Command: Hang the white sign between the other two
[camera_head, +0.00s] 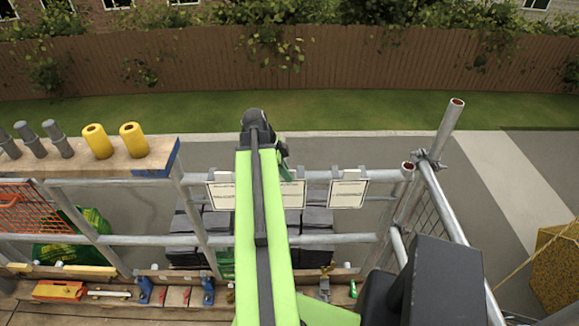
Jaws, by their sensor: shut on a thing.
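Three white signs with dark borders show at the scaffold's upper rail (320,175). The left sign (221,191) and the right sign (347,192) hang from this rail. The middle white sign (293,194) is between them, partly hidden behind my green arm. My gripper (288,175) is at the top of the middle sign, at rail height, and is shut on it. The fingers are mostly hidden by the arm, and I cannot tell whether the sign's top touches the rail.
A lower rail (340,239) runs below the signs, with stacks of dark tiles (317,222) behind it. An upright pole (449,128) stands at the right. A plank (110,158) with yellow and grey cylinders is at the left. Tools lie along the front boards.

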